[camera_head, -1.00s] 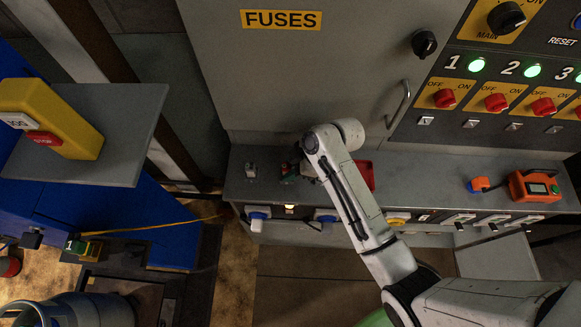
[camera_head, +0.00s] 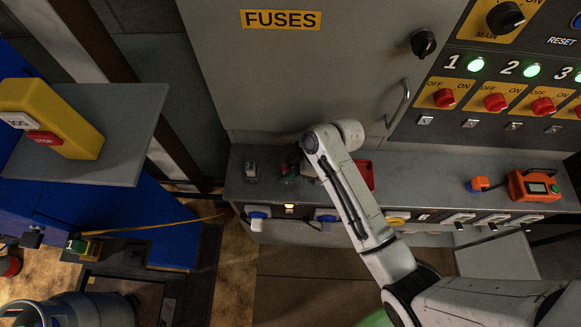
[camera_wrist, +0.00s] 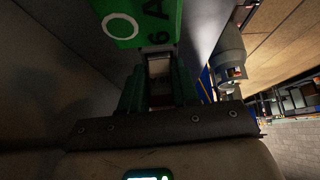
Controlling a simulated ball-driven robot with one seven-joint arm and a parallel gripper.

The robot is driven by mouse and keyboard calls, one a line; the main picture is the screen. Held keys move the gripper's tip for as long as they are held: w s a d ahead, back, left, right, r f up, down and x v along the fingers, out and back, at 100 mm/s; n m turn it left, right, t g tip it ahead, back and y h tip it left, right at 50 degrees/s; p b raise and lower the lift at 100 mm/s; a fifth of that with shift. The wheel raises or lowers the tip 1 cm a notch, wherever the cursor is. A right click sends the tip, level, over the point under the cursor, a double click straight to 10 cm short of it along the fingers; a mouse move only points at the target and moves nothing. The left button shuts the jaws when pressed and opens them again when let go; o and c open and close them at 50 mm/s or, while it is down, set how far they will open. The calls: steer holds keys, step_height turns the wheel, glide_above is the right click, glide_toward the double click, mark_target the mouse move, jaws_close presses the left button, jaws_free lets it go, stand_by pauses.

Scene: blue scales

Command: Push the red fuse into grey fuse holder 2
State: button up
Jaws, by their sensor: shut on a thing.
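My gripper (camera_wrist: 160,88) is shut on a green block (camera_wrist: 123,27) marked "6 A" with a white ring, seen in the wrist view. A pale narrow part shows between its fingers. In the head view my gripper (camera_head: 306,172) is low over the grey bench, partly hidden by my arm. A small dark object with green and red patches (camera_head: 289,173) is beside it; I cannot tell its parts apart. A small grey holder-like object (camera_head: 251,171) stands left of it on the bench. I cannot make out a separate red fuse or a holder number.
The grey bench (camera_head: 430,172) runs below the cabinet marked FUSES (camera_head: 300,70). A red tray (camera_head: 366,172) lies right of my wrist. An orange device (camera_head: 532,186) stands at the right. A grey shelf (camera_head: 130,105) juts out left.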

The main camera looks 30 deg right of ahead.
steer(key=shift+s+f, duration=0.1)
steer(key=shift+f, duration=0.25)
